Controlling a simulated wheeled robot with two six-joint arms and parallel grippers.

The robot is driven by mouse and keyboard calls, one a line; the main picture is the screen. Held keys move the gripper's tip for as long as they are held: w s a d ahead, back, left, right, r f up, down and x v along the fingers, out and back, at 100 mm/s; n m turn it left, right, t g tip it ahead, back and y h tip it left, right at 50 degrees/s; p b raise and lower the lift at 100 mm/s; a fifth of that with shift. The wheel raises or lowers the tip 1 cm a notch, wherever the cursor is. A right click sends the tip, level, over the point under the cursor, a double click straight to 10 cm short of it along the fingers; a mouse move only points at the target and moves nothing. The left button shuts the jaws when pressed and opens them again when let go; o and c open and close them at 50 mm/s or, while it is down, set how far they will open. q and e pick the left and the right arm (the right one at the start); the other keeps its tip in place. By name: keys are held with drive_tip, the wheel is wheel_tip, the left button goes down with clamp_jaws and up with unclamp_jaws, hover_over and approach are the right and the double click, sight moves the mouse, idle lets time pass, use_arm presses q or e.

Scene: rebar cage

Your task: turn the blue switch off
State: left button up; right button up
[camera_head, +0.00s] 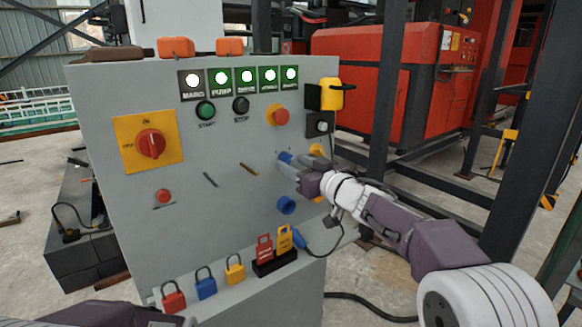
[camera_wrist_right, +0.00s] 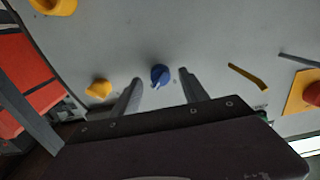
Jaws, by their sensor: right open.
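The blue switch (camera_head: 284,157) is a small knob on the front of the grey panel, partly hidden by my right gripper in the head view. In the right wrist view the blue switch (camera_wrist_right: 160,74) shows a pale pointer line and lies between the two fingertips, with a visible gap on each side. My right gripper (camera_head: 287,170) is open in front of the panel at the switch. Whether its tips touch the panel cannot be told. Only part of my left arm shows at the bottom left; its gripper is out of view.
A yellow knob (camera_head: 317,150) sits right of the switch, an ochre lever (camera_head: 249,168) left of it, and a blue socket (camera_head: 286,205) below. A red rotary switch (camera_head: 151,143) is farther left. Several padlocks sit on the lower ledge. A dark steel post (camera_head: 388,90) stands at right.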

drive_tip(key=shift+x, duration=0.8)
clamp_jaws()
